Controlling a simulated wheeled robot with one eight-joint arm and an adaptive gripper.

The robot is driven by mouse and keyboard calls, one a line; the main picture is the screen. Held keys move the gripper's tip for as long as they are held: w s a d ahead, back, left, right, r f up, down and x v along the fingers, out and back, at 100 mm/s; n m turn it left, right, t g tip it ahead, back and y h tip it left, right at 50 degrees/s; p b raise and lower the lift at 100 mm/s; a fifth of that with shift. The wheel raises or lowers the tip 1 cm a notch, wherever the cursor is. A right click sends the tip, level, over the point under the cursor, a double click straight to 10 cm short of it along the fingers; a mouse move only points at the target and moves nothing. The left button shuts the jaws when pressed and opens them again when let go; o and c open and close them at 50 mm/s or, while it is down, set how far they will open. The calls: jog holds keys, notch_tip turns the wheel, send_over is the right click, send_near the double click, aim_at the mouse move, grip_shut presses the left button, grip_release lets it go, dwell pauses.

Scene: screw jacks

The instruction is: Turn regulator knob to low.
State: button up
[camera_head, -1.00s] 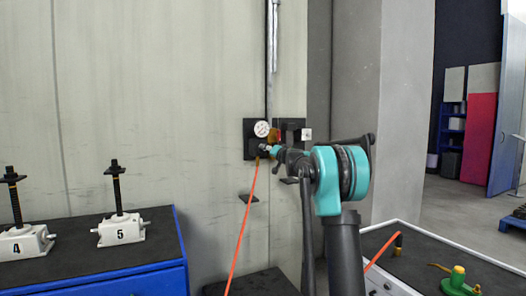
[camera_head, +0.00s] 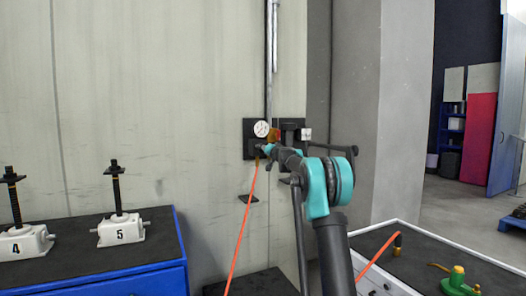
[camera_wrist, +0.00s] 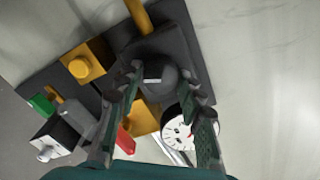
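The regulator knob (camera_wrist: 158,79) is dark and round with a small white mark, on a dark wall panel (camera_wrist: 192,45). In the wrist view it lies between the fingertips of my gripper (camera_wrist: 160,84). The fingers are apart, one on each side of the knob; I cannot tell whether they touch it. A white pressure gauge (camera_wrist: 178,131) is partly hidden behind the right finger. In the head view the gauge (camera_head: 261,128) shows above my gripper (camera_head: 263,149), which hides the knob there.
An orange hose (camera_head: 242,225) hangs below the panel. Jacks stand on a blue bench (camera_head: 120,262) at left.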

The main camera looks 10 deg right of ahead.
jog(key=c, duration=0.6)
jog(key=shift+c, duration=0.2)
jog(key=shift+m, duration=0.4)
jog(key=m, duration=1.2)
jog(key=shift+d+f+m, duration=0.1)
jog(key=shift+f+m, duration=0.15)
jog(key=shift+m, duration=0.05)
jog(key=o, duration=1.2)
jog(key=shift+c, duration=0.2)
